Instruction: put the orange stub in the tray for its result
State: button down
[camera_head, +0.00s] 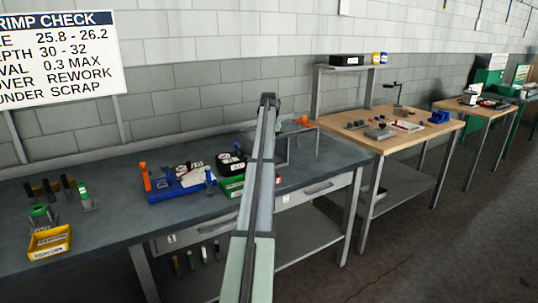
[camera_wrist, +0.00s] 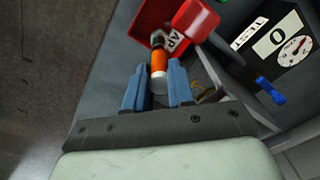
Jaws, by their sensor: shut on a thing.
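In the wrist view my gripper (camera_wrist: 158,84) has its blue fingers closed on the orange stub (camera_wrist: 159,60). The stub has an orange band, a dark far end and a pale near end between the fingers. Just beyond the stub is a red tray (camera_wrist: 149,17) with a white label, of which only "AP" reads. The stub overlaps the tray's near edge in the picture; its height above the tray cannot be told. In the head view my arm hides the gripper.
A dial gauge (camera_wrist: 291,46) and a blue lever (camera_wrist: 270,90) lie right of the fingers. A red block (camera_wrist: 195,19) sits beside the tray. In the head view, the grey bench holds a yellow tray (camera_head: 49,243), a green tray (camera_head: 232,186) and a blue fixture (camera_head: 178,189).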

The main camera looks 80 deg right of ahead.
jog(key=shift+f, duration=1.8)
jog(key=c, duration=1)
grip_release()
jog(key=shift+o, duration=0.2)
notch_tip(320, 180, up, 12)
jog(key=shift+r, duration=0.1)
